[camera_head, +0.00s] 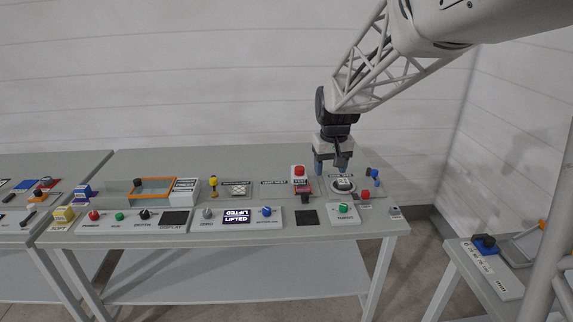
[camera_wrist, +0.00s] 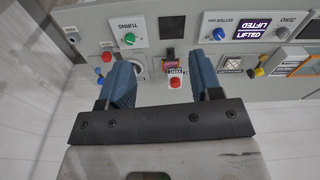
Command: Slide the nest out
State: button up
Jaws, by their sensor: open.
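My gripper (camera_head: 330,168) is open and points down above the right end of the long bench. Its blue fingers also show in the wrist view (camera_wrist: 163,80), spread wide with nothing between them. A small dark slide piece with a red top (camera_head: 304,190), which looks like the nest, sits on the panel just left of my gripper. In the wrist view this piece (camera_wrist: 171,62) lies beyond the fingertips, and its label is too small to read surely. A red button (camera_head: 299,171) on a white housing stands right behind it. My gripper appears apart from both.
A round white-and-dark dial (camera_head: 343,185) sits under my gripper. A green knob (camera_head: 343,208), marked TURNS in the wrist view, is in front. A blue knob (camera_head: 267,211) and a display reading LIFTED (camera_head: 236,217) are left. A dark square (camera_head: 306,217) lies in front.

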jog(key=w+a+f, duration=0.1)
jog(key=w+f, duration=0.3)
jog(key=w, duration=0.3)
jog(key=w+f, duration=0.4)
jog(key=w, duration=0.2)
jog(key=n+g, duration=0.1)
send_over(305, 194)
jog(key=f, duration=1.2)
jog(key=shift+s+f, duration=0.1)
jog(key=shift+s, duration=0.1)
jog(key=shift+w+f, duration=0.15)
jog(key=shift+f, duration=0.05)
jog(key=shift+f, duration=3.85)
jog(key=shift+c, duration=0.2)
grip_shut()
